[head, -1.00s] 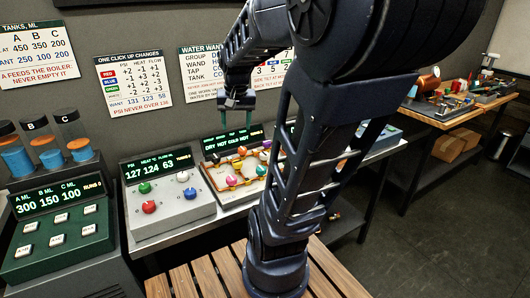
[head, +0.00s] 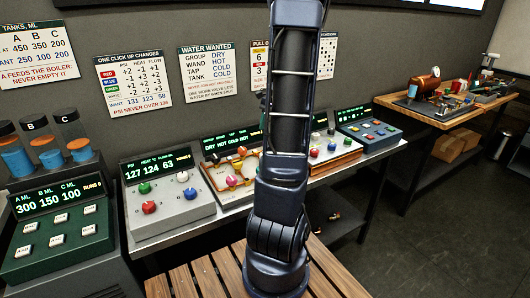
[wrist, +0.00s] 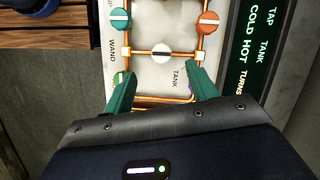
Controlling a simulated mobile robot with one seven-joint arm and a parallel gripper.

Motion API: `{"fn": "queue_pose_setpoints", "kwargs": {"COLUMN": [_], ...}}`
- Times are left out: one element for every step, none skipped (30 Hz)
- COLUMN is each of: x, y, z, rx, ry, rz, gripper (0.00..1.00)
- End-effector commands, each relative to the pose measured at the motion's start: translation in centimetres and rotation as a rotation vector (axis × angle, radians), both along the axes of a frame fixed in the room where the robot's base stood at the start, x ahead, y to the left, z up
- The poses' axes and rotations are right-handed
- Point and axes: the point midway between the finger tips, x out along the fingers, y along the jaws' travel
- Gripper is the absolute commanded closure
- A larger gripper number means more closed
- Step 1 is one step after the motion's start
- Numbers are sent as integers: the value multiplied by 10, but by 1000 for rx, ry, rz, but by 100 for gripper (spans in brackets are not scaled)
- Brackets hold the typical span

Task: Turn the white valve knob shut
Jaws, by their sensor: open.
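In the wrist view, the white valve knob (wrist: 160,52) is a round knob on a copper pipe line that crosses the pale valve panel (wrist: 170,23). Nothing is between the fingertips. In the head view, my arm hides the gripper, the white knob and the right part of the valve panel (head: 214,178).
Teal (wrist: 120,18) and orange (wrist: 208,20) knobs sit beyond the white one; a green knob (wrist: 118,78) is partly behind the left finger. The display (wrist: 262,45) lies right.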

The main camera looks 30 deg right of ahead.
Motion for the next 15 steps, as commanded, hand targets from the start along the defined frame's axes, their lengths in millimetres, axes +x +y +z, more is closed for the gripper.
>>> {"fn": "queue_pose_setpoints", "kwargs": {"x": [1, 1, 2, 2, 3, 3, 3, 3, 2, 2, 2, 1, 1, 1, 0], "y": [-7, -11, -14, -16, -17, -18, -19, -18, -17, -16, -15, -13, -11, -10, -7], "z": [-5, -7, -9, -10, -10, -12, -13, -14, -17, -19, -22, -26, -30, -34, -40], "rx": [16, 22, 30, 34, 37, 40, 41, 42, 43, 44, 44, 44, 44, 44, 44], "ry": [9, 12, 16, 19, 20, 22, 23, 24, 24, 25, 25, 26, 26, 25, 25], "rz": [-26, -37, -49, -57, -63, -69, -72, -73, -74, -72, -72, -71, -71, -70, -70], "gripper": [43, 43, 43, 43, 43, 43, 43, 43, 43, 43, 43, 43, 43, 43, 43]}}
